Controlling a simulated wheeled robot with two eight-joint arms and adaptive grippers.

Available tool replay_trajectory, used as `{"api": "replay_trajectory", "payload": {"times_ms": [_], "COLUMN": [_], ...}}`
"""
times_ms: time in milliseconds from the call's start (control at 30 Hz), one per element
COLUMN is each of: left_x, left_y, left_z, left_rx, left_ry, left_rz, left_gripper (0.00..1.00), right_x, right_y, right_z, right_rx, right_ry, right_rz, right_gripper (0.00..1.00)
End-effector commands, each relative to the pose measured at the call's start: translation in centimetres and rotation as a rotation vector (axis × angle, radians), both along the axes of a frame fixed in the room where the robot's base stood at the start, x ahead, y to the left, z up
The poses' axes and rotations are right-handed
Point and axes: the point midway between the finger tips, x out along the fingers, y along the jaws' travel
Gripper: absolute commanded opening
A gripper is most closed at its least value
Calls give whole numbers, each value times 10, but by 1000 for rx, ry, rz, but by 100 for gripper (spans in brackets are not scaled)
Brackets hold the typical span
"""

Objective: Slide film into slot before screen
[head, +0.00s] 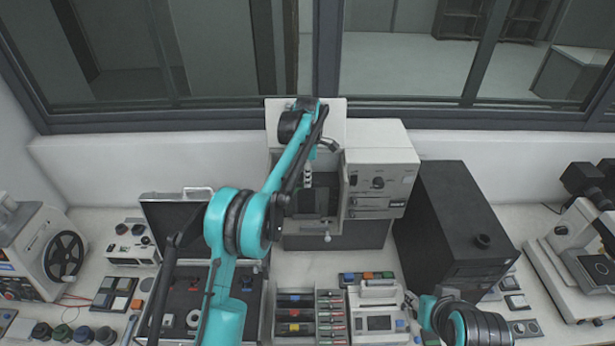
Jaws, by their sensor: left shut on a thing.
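A pale press-like machine (382,165) stands at the back centre, with a dark recessed screen area (318,203) on its left part. My left arm reaches up and over to it. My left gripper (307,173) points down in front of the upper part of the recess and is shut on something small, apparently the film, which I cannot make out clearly. The slot is too small or hidden to tell. My right arm is low at the right, and its fingers do not show clearly enough to tell their state.
A black box (455,225) stands right of the machine and a microscope (580,240) at the far right. A reel device (40,255) is at the far left. An open case (180,215), a tray of coloured items (295,315) and a small white device (378,318) fill the front.

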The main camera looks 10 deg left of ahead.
Motion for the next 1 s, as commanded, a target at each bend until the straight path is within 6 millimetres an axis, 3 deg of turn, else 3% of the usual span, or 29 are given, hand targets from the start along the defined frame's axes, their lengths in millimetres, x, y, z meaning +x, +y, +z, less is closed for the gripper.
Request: {"api": "replay_trajectory", "payload": {"times_ms": [233,267,333,733,1000], "left_x": [0,0,0,0,0], "left_y": [0,0,0,0,0], "left_z": [-2,-2,-2,5,59], "left_rx": [0,0,0,0,0], "left_ry": [0,0,0,0,0], "left_rz": [0,0,0,0,0], "left_gripper": [0,21,37,37,37], "right_x": [0,0,0,0,0], "right_y": [0,0,0,0,0], "right_z": [-1,-1,-1,-1,-1], "right_rx": [0,0,0,0,0], "right_ry": [0,0,0,0,0], "right_rz": [0,0,0,0,0], "right_gripper": [40,40,40,40,40]}}
